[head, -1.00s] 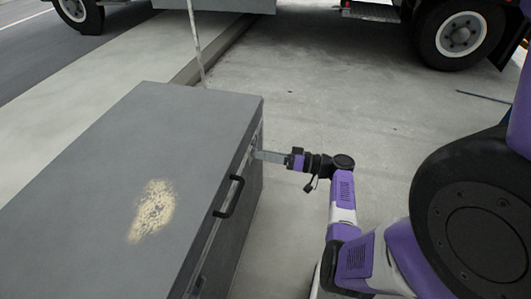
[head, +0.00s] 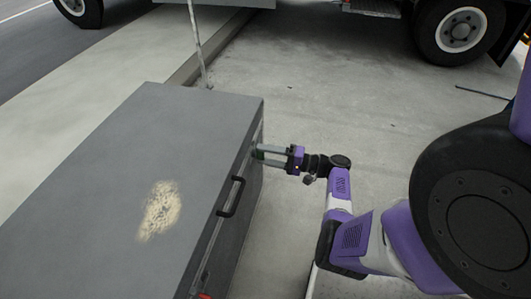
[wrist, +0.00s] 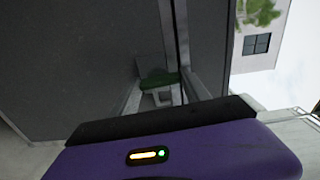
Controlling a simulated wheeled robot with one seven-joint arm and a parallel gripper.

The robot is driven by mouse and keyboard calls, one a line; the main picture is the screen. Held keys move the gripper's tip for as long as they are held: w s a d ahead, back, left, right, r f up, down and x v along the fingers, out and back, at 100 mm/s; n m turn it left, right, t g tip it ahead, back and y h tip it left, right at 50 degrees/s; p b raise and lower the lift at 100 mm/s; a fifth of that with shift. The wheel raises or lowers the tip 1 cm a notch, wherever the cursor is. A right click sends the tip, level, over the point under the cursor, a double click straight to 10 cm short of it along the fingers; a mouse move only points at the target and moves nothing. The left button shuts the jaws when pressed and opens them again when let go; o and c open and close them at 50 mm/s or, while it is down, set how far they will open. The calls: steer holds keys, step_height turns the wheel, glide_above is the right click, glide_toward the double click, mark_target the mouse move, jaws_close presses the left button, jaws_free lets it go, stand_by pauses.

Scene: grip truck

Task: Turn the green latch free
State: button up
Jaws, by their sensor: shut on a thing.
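The green latch (wrist: 158,80) is on the front face of a large grey case, close to the lid seam. In the head view only a small bit of green (head: 260,155) shows between my fingers. My gripper (head: 259,154) reaches the case front from the right, its two grey fingers one on each side of the latch. It is shut on the latch. In the wrist view the fingers (wrist: 162,97) flank the green piece and partly hide its mount.
The grey case (head: 90,170) has a worn pale patch on its lid and a black handle (head: 231,197) nearer than the latch. A red piece (head: 205,296) shows low on its front. A truck wheel (head: 460,31) stands behind.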

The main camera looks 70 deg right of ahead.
steer(key=shift+m, duration=0.5)
steer(key=o, duration=1.4)
steer(key=shift+s+d+p, duration=0.15)
steer(key=shift+s, duration=1.8)
steer(key=shift+s+d+p, duration=0.15)
steer(key=shift+s, duration=1.8)
